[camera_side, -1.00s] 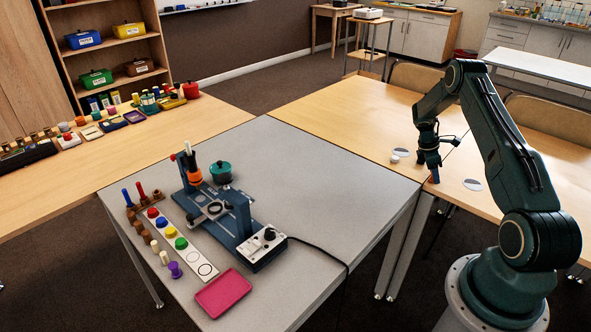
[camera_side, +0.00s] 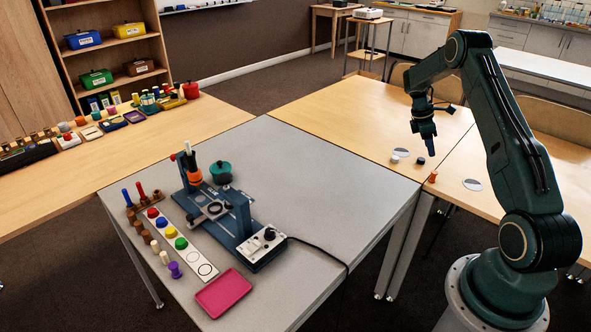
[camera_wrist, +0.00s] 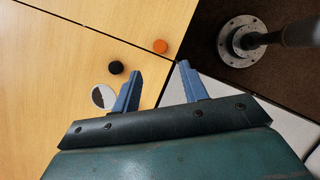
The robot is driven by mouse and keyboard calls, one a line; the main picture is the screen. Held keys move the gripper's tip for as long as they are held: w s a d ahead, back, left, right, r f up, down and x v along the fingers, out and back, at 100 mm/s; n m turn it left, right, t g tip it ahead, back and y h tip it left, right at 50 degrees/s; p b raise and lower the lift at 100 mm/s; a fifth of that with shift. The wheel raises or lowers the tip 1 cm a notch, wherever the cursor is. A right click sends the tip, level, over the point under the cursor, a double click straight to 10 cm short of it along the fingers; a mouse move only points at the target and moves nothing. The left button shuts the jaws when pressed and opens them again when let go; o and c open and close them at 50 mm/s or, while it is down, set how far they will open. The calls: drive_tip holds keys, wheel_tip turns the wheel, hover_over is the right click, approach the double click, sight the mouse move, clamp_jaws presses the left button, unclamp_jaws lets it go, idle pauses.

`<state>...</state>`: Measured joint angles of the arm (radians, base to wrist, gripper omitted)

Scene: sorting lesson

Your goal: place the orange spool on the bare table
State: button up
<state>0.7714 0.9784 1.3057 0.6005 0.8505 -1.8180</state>
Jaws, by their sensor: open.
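My gripper (camera_side: 430,150) is above the table, up and to the left of the spool in the side view. In the wrist view my gripper (camera_wrist: 160,68) has its two blue fingers apart with nothing between them.
White discs lie on the wood at left (camera_side: 401,152) and right (camera_side: 473,184). The grey table (camera_side: 300,180) holds an apparatus, coloured pieces and a pink tray (camera_side: 223,292).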

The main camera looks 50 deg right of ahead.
drive_tip(key=shift+r, duration=0.1)
idle(0.5)
drive_tip(key=w+a+r+m+t, duration=0.2)
drive_tip(key=a+r, duration=1)
drive_tip(key=w+a+r+m+t, duration=0.1)
drive_tip(key=w+a+r+t, duration=0.15)
drive_tip(key=a+r, duration=0.9)
drive_tip(key=s+a+r+m+t, duration=0.1)
drive_tip(key=s+a+r, duration=0.1)
drive_tip(key=s+a, duration=0.3)
drive_tip(key=s+a+r+m+t, duration=0.1)
drive_tip(key=s+a+r+t, duration=0.15)
drive_tip(key=a, duration=0.55)
drive_tip(key=s+a+f+m+t+y, duration=0.1)
drive_tip(key=s+a+y, duration=0.1)
drive_tip(key=s+a, duration=0.7)
drive_tip(key=shift+s+a+f+m, duration=0.35)
drive_tip(key=shift+s+a+m, duration=0.05)
drive_tip(key=shift+s, duration=0.7)
